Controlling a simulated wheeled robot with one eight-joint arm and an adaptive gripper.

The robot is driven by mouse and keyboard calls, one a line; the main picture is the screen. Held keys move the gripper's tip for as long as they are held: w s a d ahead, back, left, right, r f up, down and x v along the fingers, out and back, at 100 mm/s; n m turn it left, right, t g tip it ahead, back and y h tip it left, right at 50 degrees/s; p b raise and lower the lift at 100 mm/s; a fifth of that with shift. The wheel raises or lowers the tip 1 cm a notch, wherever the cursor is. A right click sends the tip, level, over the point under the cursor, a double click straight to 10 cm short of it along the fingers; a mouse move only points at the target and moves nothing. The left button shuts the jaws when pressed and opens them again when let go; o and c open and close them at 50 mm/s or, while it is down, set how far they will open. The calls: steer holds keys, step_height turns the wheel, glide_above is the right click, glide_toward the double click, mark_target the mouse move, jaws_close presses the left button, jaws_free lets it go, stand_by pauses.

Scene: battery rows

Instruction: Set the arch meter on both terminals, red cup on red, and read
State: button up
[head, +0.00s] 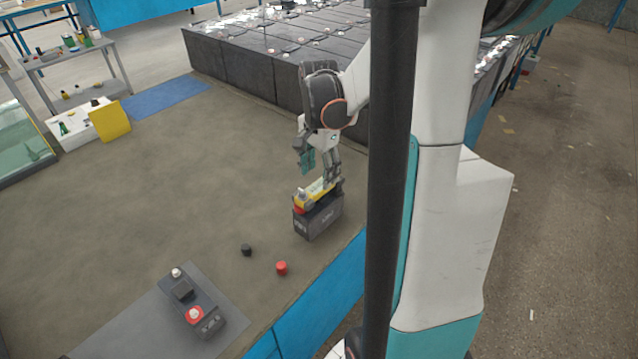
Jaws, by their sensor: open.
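A yellow piece (319,191), which looks like the arch meter, sits on top of a dark box-shaped battery (319,218) near the table's right edge. A red part (298,209) shows at its near left end, at the battery's top. The far end and any terminal there are hidden by my fingers. My gripper (319,170) is open just above the yellow piece, fingers pointing down. One finger is beside its far right end; the picture is too small to tell whether they touch. I cannot tell whether the cups sit fully on the terminals.
A red cap (282,267) and a black cap (246,249) lie on the table. A dark device (193,303) with a red knob and a pale knob lies on a grey mat (130,325). Rows of dark batteries (250,68) stand behind. The table's left middle is clear.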

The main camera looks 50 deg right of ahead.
mark_target(319, 185)
steer(key=shift+r, duration=2.2)
